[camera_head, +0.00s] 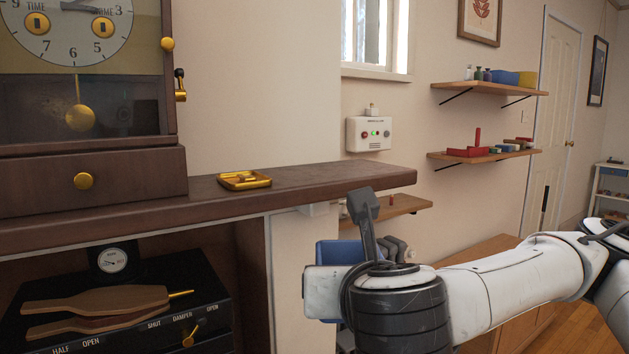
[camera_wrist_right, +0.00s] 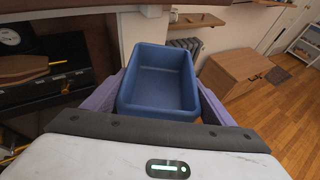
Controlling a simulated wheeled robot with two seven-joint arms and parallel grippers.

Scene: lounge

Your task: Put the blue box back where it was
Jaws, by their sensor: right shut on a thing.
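The blue box (camera_wrist_right: 160,57) is open-topped and looks empty. My right gripper (camera_wrist_right: 158,101) is shut on it, with one purple-grey finger along each side of the box. In the head view part of the blue box (camera_head: 338,251) shows behind my right wrist, below the end of the dark wooden mantel (camera_head: 330,182). The wrist hides the rest of the box and the fingers there. My left gripper is not in view.
A brass tray (camera_head: 244,180) lies on the mantel beside the clock (camera_head: 85,165). Two wall shelves (camera_head: 490,88) (camera_head: 485,156) hold small things. A lower shelf (camera_head: 400,206) is partly hidden by my arm. A wooden cabinet (camera_wrist_right: 235,72) stands on the floor.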

